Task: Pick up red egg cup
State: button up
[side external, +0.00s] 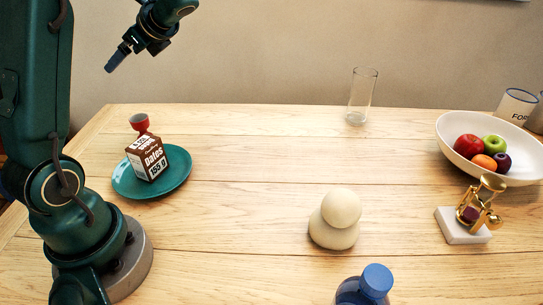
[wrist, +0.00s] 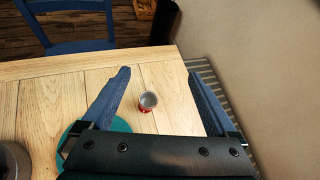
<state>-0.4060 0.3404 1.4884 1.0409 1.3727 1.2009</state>
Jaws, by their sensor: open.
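The red egg cup (side external: 140,123) stands upright at the far left of the table in the side external view, behind the dates box. In the wrist view the egg cup (wrist: 148,102) shows from above, its pale hollow facing up, on bare wood beside the green plate's edge. My gripper (side external: 112,62) is high above the table, up and to the left of the egg cup in the side view. In the wrist view my gripper (wrist: 158,73) is open and empty, with the egg cup showing between its two blue fingers, well below them.
A brown dates box (side external: 147,160) sits on a green plate (side external: 123,186) close in front of the egg cup. A glass (side external: 361,96), a fruit bowl (side external: 515,176), a brass-coloured device (side external: 465,226), a cream rounded object (side external: 335,222) and a blue-capped bottle (side external: 374,285) stand farther right.

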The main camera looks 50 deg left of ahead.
aim_at(145, 121)
jog(key=shift+m+g+y, duration=0.4)
jog(key=shift+m+g, duration=0.2)
jog(key=shift+m, duration=0.2)
jog(key=a+f, duration=0.1)
jog(key=f, duration=0.5)
jog(key=a+f, duration=0.1)
jog(key=f, duration=0.5)
jog(key=a+f, duration=0.1)
jog(key=f, duration=0.5)
jog(key=shift+s, duration=0.15)
jog(key=shift+x, duration=2.6)
jog(key=c, duration=1.4)
jog(key=shift+c, duration=0.2)
